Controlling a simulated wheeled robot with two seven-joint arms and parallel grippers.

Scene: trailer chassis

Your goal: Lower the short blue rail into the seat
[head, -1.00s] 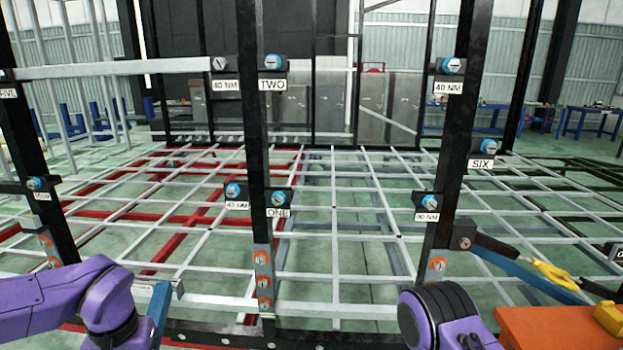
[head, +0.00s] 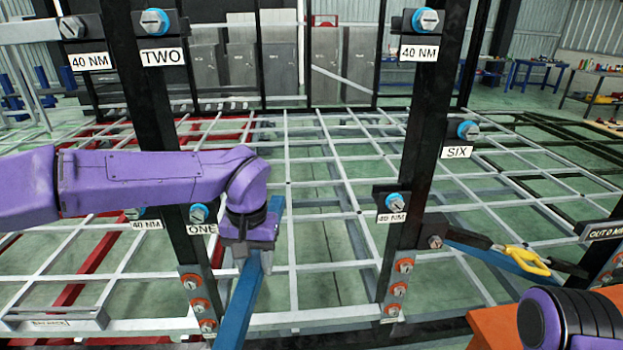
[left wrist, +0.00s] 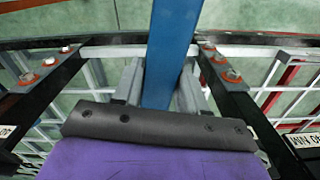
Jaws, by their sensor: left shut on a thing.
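My left gripper (head: 252,258) is shut on the short blue rail (head: 237,312), between the post marked ONE and the post to its right. The rail slants from upper right down past the bottom edge, so its lower end is hidden. In the left wrist view the rail (left wrist: 171,50) runs between the two grey fingers (left wrist: 160,92), with a dark post on each side. Black brackets with blue-ringed bolts sit on the left post (head: 198,213) and the right post (head: 395,202). I cannot tell which place is the seat. My right gripper is out of view; only my right arm shows.
The left black post (head: 150,110) and right black post (head: 428,130) stand close on either side of the rail. A yellow-handled tool (head: 528,260) lies by a blue bar at right. An orange surface (head: 495,325) is at lower right. A grey grid frame (head: 330,230) spreads behind.

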